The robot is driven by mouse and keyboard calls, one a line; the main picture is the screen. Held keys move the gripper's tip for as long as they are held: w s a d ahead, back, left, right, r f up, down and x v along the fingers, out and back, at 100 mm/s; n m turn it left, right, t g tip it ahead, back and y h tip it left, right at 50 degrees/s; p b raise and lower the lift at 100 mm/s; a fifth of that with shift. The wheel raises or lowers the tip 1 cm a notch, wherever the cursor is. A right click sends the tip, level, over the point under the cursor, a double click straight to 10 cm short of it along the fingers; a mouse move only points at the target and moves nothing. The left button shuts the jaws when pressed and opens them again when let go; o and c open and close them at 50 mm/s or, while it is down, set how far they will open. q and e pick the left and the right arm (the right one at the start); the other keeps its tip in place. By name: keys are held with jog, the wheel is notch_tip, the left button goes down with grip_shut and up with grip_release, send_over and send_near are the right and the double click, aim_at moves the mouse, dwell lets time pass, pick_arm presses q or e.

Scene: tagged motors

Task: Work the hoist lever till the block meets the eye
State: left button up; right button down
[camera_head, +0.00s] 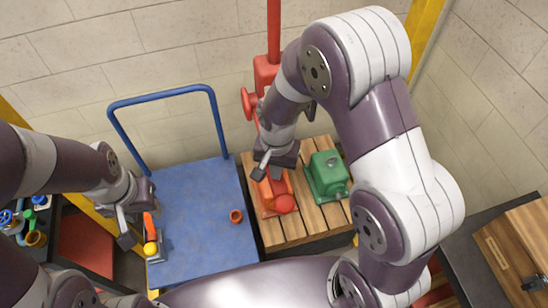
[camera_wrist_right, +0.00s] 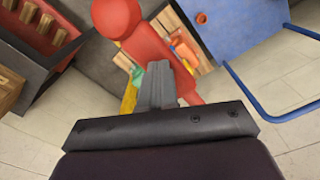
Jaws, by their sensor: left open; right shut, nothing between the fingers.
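The red hoist post (camera_head: 273,30) stands at the back of the slatted pallet, with a red body (camera_head: 266,72) and a red round part (camera_head: 249,104) at its left. In the right wrist view the ball (camera_wrist_right: 117,18) ends a thick red arm (camera_wrist_right: 150,48). My right gripper (camera_head: 262,166) is shut and empty, close to that arm; contact is unclear. My left gripper (camera_head: 138,217) is open beside an orange piece with a yellow ball (camera_head: 151,248). I cannot make out the hoist lever, block or eye for certain.
A green motor (camera_head: 327,175) stands right of the orange one on the wooden pallet (camera_head: 318,225). A blue cart (camera_head: 200,190) with a tall blue handle holds a small orange cup (camera_head: 236,216). A dark bench with a wooden box (camera_head: 505,262) is at the right.

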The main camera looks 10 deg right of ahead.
notch_tip(320, 180, up, 10)
jog(key=w+p, duration=0.1)
jog(key=p, duration=0.8)
jog(key=shift+f, duration=0.15)
jog(key=shift+w, duration=0.1)
notch_tip(320, 180, up, 7)
jog(key=p, duration=0.5)
jog(key=shift+p, duration=0.3)
